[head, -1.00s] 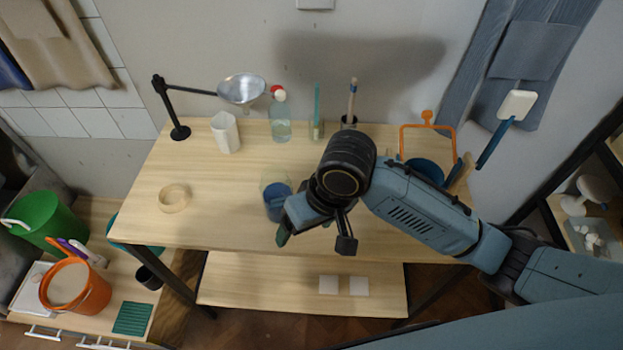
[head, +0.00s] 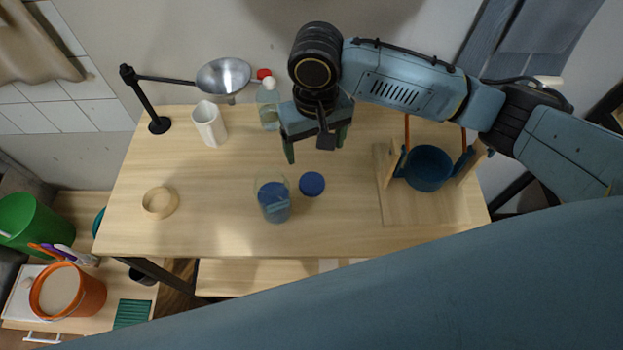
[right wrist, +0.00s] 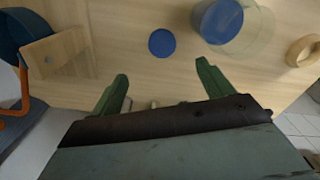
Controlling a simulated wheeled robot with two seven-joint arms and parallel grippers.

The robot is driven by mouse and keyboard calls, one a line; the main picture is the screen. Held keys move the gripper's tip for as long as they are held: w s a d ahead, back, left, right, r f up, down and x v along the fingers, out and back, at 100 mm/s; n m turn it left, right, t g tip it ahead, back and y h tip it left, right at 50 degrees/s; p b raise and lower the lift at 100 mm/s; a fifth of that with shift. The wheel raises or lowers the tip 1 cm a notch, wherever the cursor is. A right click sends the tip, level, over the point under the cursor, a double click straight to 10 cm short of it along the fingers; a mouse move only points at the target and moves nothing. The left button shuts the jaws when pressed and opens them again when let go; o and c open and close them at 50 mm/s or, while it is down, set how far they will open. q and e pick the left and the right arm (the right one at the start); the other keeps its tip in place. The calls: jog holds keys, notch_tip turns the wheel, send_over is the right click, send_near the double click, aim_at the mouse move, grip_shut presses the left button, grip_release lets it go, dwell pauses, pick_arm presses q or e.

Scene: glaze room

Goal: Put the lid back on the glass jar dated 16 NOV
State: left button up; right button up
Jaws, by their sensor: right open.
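The glass jar (head: 274,203) stands upright on the wooden table with blue contents low inside; no date can be read on it. It also shows in the right wrist view (right wrist: 221,22). A round blue disc, apparently the lid (head: 312,184), lies flat on the table just right of the jar, apart from it. The disc shows in the right wrist view (right wrist: 162,43) too, ahead of the fingers. My right gripper (head: 316,150) is open and empty, raised above the table behind the disc. Its green fingers (right wrist: 163,70) are spread wide. My left gripper is not in view.
A wooden ring (head: 160,202) lies left of the jar. A white pitcher (head: 209,124), a bottle (head: 268,105) and a lamp-like stand (head: 145,100) are at the back. A blue pot (head: 428,168) in a wooden frame stands right. The table's front middle is clear.

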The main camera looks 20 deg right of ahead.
send_over(312, 183)
jog(key=f, duration=0.7)
jog(key=shift+s+d+f+b, duration=0.1)
jog(key=shift+s+d+b, duration=0.1)
jog(key=shift+b, duration=0.1)
jog(key=shift+w+f, duration=0.1)
jog(key=shift+f, duration=0.35)
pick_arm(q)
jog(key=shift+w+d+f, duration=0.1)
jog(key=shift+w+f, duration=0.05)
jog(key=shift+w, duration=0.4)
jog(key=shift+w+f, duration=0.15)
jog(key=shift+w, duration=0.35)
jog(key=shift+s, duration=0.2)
pick_arm(e)
jog(key=shift+f, duration=0.2)
jog(key=shift+w+a+f, duration=0.1)
jog(key=shift+f, duration=1.1)
jog(key=shift+w+a+f, duration=0.1)
jog(key=shift+f, duration=1.05)
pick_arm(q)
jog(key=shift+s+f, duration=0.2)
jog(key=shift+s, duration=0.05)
pick_arm(e)
jog(key=shift+c, duration=0.2)
jog(key=c, duration=1.1)
